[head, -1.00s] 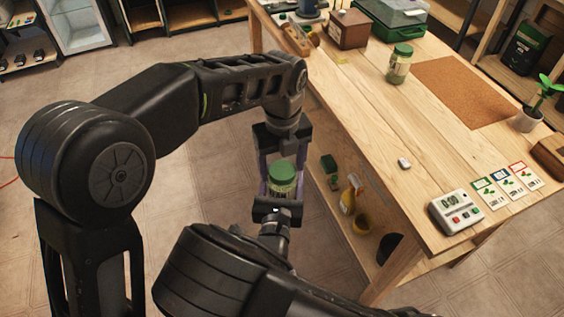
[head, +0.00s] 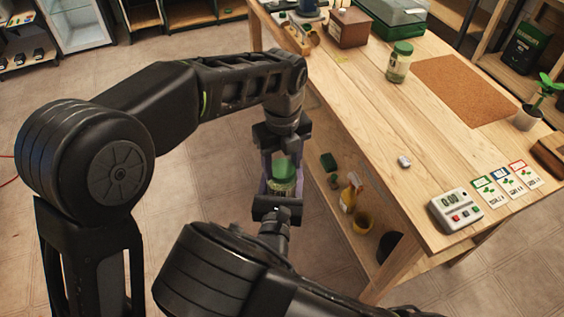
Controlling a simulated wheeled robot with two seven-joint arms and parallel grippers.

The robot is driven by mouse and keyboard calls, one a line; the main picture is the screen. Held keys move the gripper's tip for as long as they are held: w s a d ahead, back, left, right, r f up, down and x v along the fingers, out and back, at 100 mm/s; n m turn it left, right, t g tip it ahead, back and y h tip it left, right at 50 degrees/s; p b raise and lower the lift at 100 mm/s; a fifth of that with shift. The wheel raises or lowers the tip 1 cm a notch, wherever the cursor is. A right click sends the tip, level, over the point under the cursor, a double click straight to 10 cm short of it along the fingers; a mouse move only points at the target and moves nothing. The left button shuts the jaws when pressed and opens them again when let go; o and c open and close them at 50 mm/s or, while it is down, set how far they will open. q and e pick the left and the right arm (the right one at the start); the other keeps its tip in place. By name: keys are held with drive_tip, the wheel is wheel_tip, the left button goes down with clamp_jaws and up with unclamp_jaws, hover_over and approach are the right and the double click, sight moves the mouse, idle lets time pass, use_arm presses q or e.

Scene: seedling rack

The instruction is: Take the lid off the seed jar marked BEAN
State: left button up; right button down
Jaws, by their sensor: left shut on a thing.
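The seed jar (head: 282,188) is clear glass with pale green contents, held in the air left of the bench. Its label read BEAN a second ago and is hard to read now. The green lid (head: 284,169) is right above the jar, raised from its earlier seat; I cannot tell how wide the gap is. My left gripper (head: 283,164) reaches down from above and is shut on the lid. My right gripper (head: 281,191) comes from below and is around the jar body, its fingers partly hidden. Another green-lidded jar (head: 399,66) stands on the bench.
A spray bottle (head: 350,195) stands on the lower shelf.

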use_arm(q)
drive_tip(key=n, duration=0.6)
drive_tip(key=shift+n, duration=0.3)
drive_tip(key=n, duration=0.7)
drive_tip(key=shift+n, duration=0.4)
drive_tip(key=n, duration=0.4)
drive_tip(key=shift+n, duration=0.4)
drive_tip(key=n, duration=0.2)
drive_tip(key=shift+r+n, duration=0.1)
drive_tip(key=shift+n, duration=0.3)
drive_tip(key=n, duration=0.7)
drive_tip(key=o, duration=1.5)
